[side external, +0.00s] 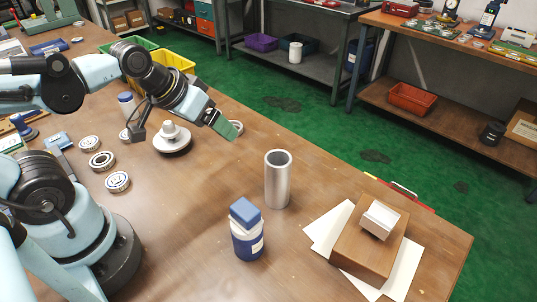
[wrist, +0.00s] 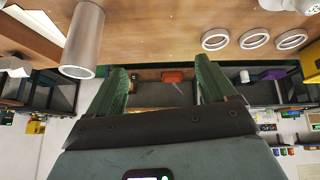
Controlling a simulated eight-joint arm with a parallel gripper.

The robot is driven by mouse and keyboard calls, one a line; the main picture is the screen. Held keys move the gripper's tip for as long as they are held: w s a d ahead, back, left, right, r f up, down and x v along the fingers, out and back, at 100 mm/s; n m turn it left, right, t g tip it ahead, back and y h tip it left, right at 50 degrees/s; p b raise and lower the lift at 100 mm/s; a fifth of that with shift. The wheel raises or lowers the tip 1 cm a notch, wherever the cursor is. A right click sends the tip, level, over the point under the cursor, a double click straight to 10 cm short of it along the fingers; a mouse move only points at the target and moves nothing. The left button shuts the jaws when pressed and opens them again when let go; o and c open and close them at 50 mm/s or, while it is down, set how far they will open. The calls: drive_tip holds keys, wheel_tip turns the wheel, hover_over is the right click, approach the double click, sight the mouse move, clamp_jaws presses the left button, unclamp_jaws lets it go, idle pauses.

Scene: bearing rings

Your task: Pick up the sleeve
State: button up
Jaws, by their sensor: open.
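The sleeve (side external: 278,182) is a plain silver metal tube standing upright on the wooden bench, right of the middle in the side view. It also shows at the upper left of the wrist view (wrist: 84,42), outside the fingers. My gripper (side external: 229,130) is above the bench, left of and farther back than the sleeve, and tilted. Its two green fingers (wrist: 162,78) are spread with nothing between them. The sleeve is apart from the fingers. No part of it is hidden in the side view.
Several bearing rings (side external: 117,181) and a round-based part (side external: 173,143) lie left.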

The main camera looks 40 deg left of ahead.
sight(266, 156)
drive_tip(key=shift+w+d+f+n+g+h, duration=0.35)
drive_tip(key=shift+w+d+f+n+h, duration=0.55)
drive_tip(key=shift+d+n+h, duration=1.9)
drive_tip(key=shift+w+d+f+n+g+h, duration=0.3)
drive_tip(key=shift+w+d+f+n+h, duration=0.9)
drive_tip(key=shift+n, duration=2.85)
drive_tip(key=shift+w+d+f+n+g+h, duration=0.4)
drive_tip(key=shift+d+f+n+h, duration=0.3)
drive_tip(key=shift+d+n+h, duration=1.9)
drive_tip(key=shift+d+n+y, duration=0.1)
drive_tip(key=shift+n+y, duration=0.4)
drive_tip(key=shift+n, duration=0.35)
clamp_jaws()
